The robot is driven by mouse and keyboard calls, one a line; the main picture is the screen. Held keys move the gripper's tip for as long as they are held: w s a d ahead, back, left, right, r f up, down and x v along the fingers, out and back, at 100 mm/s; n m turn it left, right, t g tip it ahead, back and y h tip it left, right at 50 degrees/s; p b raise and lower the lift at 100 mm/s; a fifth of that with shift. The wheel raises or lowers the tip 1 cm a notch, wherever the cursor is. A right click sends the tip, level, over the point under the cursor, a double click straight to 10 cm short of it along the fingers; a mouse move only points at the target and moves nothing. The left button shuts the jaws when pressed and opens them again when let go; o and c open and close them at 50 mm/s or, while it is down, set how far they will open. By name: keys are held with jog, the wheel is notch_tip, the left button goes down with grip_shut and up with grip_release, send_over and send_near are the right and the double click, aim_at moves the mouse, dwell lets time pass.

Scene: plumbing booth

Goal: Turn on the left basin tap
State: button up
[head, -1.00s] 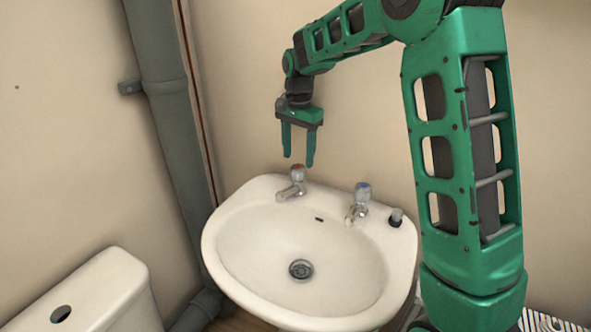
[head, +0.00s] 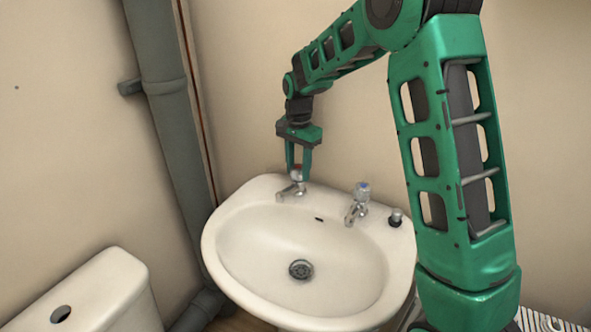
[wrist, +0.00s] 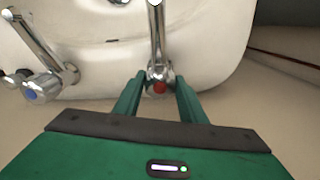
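The left basin tap (head: 291,190) is chrome with a red-marked knob, at the back left of the white basin (head: 230,225). In the wrist view the same tap (wrist: 157,35) points away from me, its red cap facing the camera. My gripper (head: 298,170) is above the back rim, pointing down, with its green fingers on either side of the knob. In the wrist view my gripper (wrist: 161,78) is open, with the knob between the fingertips and a slim gap beside it. Contact is hard to tell.
The blue-marked right tap (head: 358,203) stands on the rim, with a small dark-topped fitting (head: 396,217) beyond it. A grey pipe (head: 165,100) runs up the left corner. A white cistern (head: 100,290) is at the lower left. The wall is close behind the taps.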

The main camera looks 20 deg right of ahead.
jog(key=shift+a, duration=0.15)
jog(key=shift+n, duration=0.3)
jog(key=n, duration=0.5)
jog(key=shift+w+r+n, duration=0.1)
jog(key=shift+n, duration=0.3)
jog(key=n, duration=0.3)
jog(key=shift+n, duration=0.3)
jog(key=n, duration=0.3)
jog(key=shift+n, duration=0.3)
jog(key=n, duration=0.5)
jog(key=shift+w, duration=0.1)
jog(key=n, duration=0.4)
jog(key=shift+d+n, duration=0.2)
jog(key=shift+n, duration=0.3)
